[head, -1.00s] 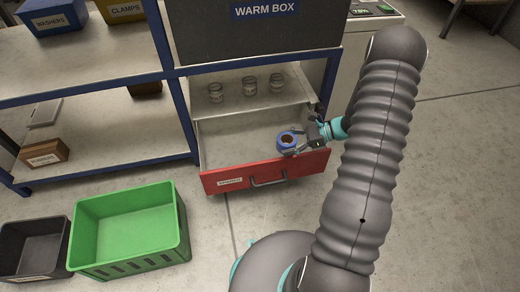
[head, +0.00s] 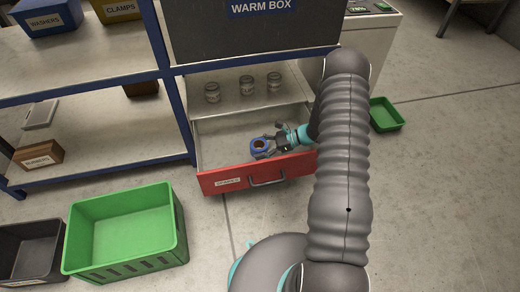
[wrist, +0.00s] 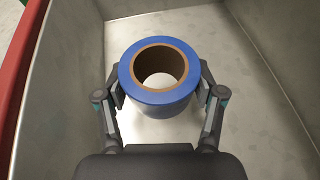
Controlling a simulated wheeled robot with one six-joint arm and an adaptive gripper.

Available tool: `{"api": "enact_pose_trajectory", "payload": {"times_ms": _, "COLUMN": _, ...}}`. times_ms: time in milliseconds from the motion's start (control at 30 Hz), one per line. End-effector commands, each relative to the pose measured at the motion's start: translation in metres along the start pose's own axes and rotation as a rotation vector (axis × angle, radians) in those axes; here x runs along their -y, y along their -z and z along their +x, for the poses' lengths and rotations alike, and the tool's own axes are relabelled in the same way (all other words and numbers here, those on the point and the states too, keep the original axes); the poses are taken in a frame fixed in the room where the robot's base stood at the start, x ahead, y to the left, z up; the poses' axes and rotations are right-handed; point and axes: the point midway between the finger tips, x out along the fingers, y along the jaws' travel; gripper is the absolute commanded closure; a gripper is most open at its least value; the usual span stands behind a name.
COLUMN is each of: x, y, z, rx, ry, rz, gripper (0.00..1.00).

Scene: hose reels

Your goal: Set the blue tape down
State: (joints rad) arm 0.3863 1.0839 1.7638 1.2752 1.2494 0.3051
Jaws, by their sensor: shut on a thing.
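The blue tape (head: 259,146) is a roll with a brown core, held inside the open red-fronted drawer (head: 229,178). In the wrist view the blue tape (wrist: 161,99) sits between both fingers, with its hole facing the camera. My gripper (wrist: 160,92) is shut on the roll's sides. In the head view my gripper (head: 268,144) reaches in from the right. The bare drawer floor (wrist: 245,115) shows around the roll. I cannot tell whether the roll touches the floor.
Several glass jars, one of them the middle jar (head: 246,84), stand on the shelf behind the drawer. A large green crate (head: 178,232) and a dark bin (head: 50,254) are on the floor at left. A small green tray (head: 386,114) lies right of my arm.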

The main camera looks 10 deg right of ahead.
Motion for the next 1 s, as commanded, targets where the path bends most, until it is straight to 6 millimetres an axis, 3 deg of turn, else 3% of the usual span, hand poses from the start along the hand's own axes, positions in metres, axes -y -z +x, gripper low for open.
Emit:
{"api": "enact_pose_trajectory", "payload": {"times_ms": 833, "x": -0.002, "y": 0.017, "z": 0.007, "rx": 0.002, "ry": -0.001, "rz": 0.004, "gripper": 0.68}}
{"api": "enact_pose_trajectory", "payload": {"times_ms": 867, "x": -0.002, "y": 0.017, "z": 0.007, "rx": 0.002, "ry": -0.002, "rz": 0.005, "gripper": 0.29}}
{"api": "enact_pose_trajectory", "payload": {"times_ms": 933, "x": -0.003, "y": 0.018, "z": 0.008, "rx": 0.003, "ry": -0.002, "rz": 0.007, "gripper": 0.12}}
{"api": "enact_pose_trajectory", "payload": {"times_ms": 1000, "x": -0.003, "y": 0.019, "z": 0.007, "rx": 0.003, "ry": -0.002, "rz": 0.008, "gripper": 0.07}}
